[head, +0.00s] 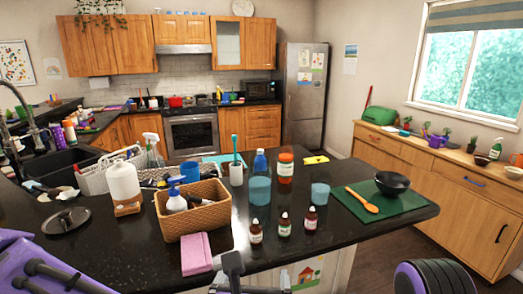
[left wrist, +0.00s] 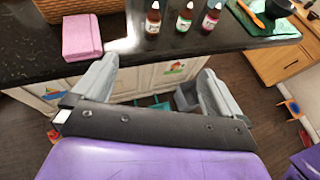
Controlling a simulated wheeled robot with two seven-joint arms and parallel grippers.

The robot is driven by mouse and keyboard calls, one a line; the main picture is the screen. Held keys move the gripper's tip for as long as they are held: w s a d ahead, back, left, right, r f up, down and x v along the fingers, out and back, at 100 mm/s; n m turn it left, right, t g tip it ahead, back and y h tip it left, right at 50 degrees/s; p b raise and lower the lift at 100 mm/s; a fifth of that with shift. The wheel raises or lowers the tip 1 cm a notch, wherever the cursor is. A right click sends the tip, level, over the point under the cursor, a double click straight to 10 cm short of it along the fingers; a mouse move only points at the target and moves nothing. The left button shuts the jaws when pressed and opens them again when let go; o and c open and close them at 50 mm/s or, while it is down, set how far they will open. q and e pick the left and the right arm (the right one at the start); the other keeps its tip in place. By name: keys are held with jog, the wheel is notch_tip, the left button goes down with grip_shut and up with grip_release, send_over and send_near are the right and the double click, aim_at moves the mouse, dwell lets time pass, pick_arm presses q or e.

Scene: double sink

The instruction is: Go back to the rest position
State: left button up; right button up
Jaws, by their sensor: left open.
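My left gripper (head: 258,268) is at the bottom middle of the head view, in front of the near edge of the black counter (head: 330,245). In the left wrist view its two grey fingers (left wrist: 156,72) are spread wide with nothing between them. The counter edge and the cabinet front below it show beyond the fingers. A purple and black part of my other arm shows at the bottom right of the head view. My right gripper is not in view.
Floor (head: 405,247) shows right of the counter.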

pick_arm(q)
jog(key=a+f+m+g+b, duration=0.1)
jog(key=a+f+m, duration=0.3)
jog(key=f+m, duration=0.5)
jog(key=a+f+m+g+y+b, duration=0.15)
jog(key=a+f+m, duration=0.35)
jog(key=f, duration=0.6)
jog(key=a+f+m+g+h+b, duration=0.1)
jog(key=a+f+m+g+b, duration=0.15)
jog(key=f+m, duration=0.7)
jog(key=s+a+f+m+g+y+b, duration=0.4)
jog(key=s+a+f+m+g, duration=0.1)
jog(key=s+a+f, duration=1.2)
notch_tip(320, 180, down, 3)
jog(key=shift+s+a+f, duration=0.1)
jog(key=shift+s+a, duration=0.2)
jog(key=shift+s, duration=0.8)
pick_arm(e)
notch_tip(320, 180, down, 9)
